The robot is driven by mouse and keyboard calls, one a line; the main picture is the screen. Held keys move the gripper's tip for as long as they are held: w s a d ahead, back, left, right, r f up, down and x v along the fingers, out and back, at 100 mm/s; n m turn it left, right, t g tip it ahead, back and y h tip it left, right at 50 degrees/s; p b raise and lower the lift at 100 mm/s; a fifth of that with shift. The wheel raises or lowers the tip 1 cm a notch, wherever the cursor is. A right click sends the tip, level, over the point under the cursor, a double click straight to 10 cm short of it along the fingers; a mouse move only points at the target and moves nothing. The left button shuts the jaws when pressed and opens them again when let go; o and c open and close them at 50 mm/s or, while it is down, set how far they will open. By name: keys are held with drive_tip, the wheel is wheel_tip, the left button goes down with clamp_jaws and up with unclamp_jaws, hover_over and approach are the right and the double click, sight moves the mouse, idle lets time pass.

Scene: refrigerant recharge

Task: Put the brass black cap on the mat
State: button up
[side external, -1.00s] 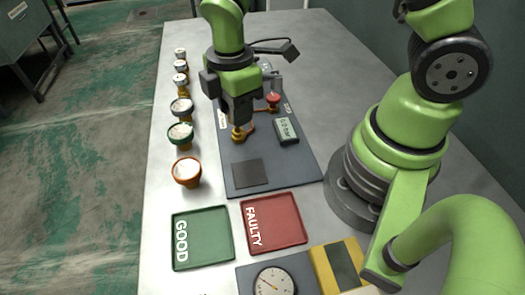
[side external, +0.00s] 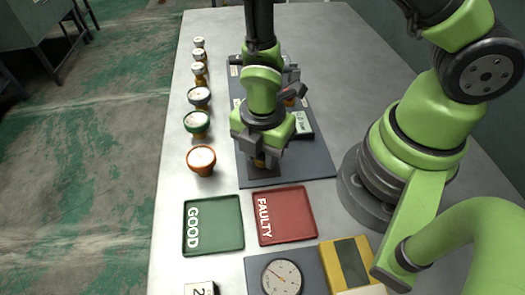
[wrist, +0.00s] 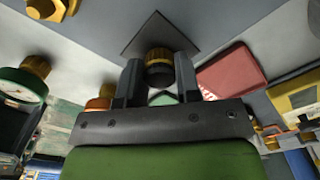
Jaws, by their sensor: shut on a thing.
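The brass and black cap (wrist: 158,72) is between the two fingers of my gripper (wrist: 158,82) in the wrist view; its brass part faces the mat. In the side view, my gripper (side external: 260,158) points down over the near part of the grey board, with a brownish bit of the cap showing at its tips. The mat (wrist: 187,42) is a dark square beyond the cap in the wrist view. In the side view my gripper hides most of it. I cannot tell whether the cap touches the mat.
The green GOOD tray (side external: 228,240) and red FAULTY tray (side external: 300,230) lie in front of the board. Several gauges, including an orange-rimmed one (side external: 201,160), line the left. A digital readout (side external: 303,124) sits right of my gripper. A yellow meter (side external: 348,262) is at front right.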

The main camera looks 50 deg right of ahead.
drive_tip(key=shift+f, duration=0.3)
drive_tip(key=shift+f, duration=0.1)
drive_tip(key=o, duration=0.9)
wheel_tip(320, 180, up, 12)
drive_tip(key=shift+r, duration=0.15)
